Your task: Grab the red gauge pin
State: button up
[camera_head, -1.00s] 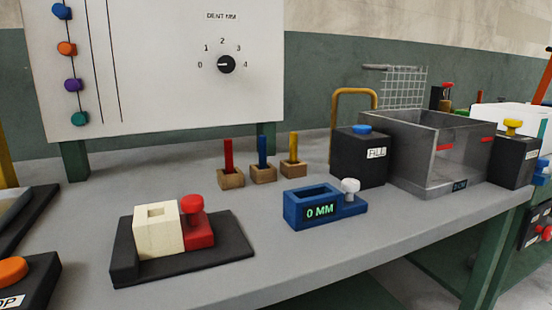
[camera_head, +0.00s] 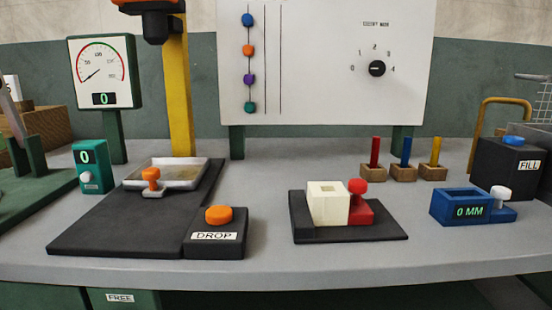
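The red gauge pin (camera_head: 375,151) stands upright in a small wooden block (camera_head: 373,172) on the grey bench, right of centre in the head view. A blue pin (camera_head: 406,151) and a yellow pin (camera_head: 436,151) stand in similar blocks to its right. My gripper is not in view.
In front of the pins lies a black base (camera_head: 380,232) with a cream foam block (camera_head: 327,204) and a red clamp (camera_head: 359,209). A blue 0 MM gauge (camera_head: 463,205) sits to the right. A press with a DROP button (camera_head: 218,216) stands left.

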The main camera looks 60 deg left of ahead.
aim_at(374, 160)
jog(key=u, duration=2)
